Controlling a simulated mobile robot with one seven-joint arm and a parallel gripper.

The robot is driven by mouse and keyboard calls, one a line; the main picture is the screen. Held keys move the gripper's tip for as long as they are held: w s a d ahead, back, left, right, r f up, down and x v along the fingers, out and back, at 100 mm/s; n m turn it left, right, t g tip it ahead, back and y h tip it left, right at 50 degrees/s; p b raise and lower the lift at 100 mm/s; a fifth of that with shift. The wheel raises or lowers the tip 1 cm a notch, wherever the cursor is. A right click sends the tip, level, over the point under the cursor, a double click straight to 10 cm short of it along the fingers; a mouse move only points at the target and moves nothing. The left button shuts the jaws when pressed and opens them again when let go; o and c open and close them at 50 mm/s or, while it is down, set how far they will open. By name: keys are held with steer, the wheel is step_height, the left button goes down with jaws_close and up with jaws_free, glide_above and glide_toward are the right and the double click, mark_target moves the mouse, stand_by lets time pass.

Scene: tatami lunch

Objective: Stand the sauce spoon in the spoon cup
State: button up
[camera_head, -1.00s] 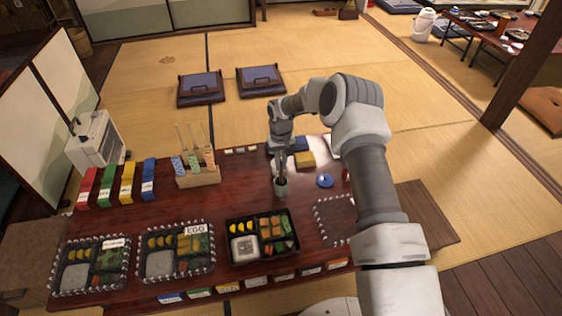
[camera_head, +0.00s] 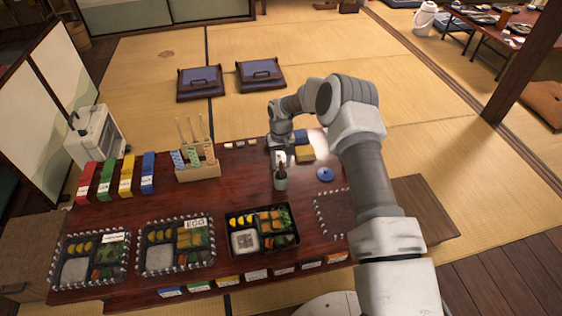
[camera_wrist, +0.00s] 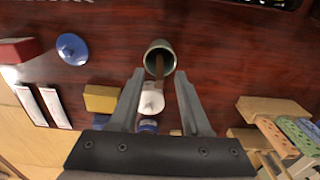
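The spoon cup (camera_head: 280,183) is a small grey-green cup standing upright on the dark red table. It also shows in the wrist view (camera_wrist: 161,49), just beyond my fingertips. The brown sauce spoon (camera_wrist: 159,66) is in the cup, its handle sticking up and leaning a little against the rim; the handle also shows in the head view (camera_head: 282,169). Its lower end is hidden inside the cup. My gripper (camera_wrist: 160,74) is open, its two fingers spread on either side of the handle and apart from it. In the head view my gripper (camera_head: 281,157) is just behind the cup.
A white-capped bottle (camera_wrist: 151,98) shows between my fingers, farther off. A blue round lid (camera_head: 325,174) and a yellow block (camera_head: 305,154) lie nearby. A wooden rack (camera_head: 198,172) stands to the left. Bento boxes (camera_head: 262,251) line the front edge.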

step_height(320, 180, up, 18)
steer(key=p, duration=0.5)
steer(key=shift+f+p, duration=0.25)
steer(key=shift+p, duration=0.15)
stand_by(0.6)
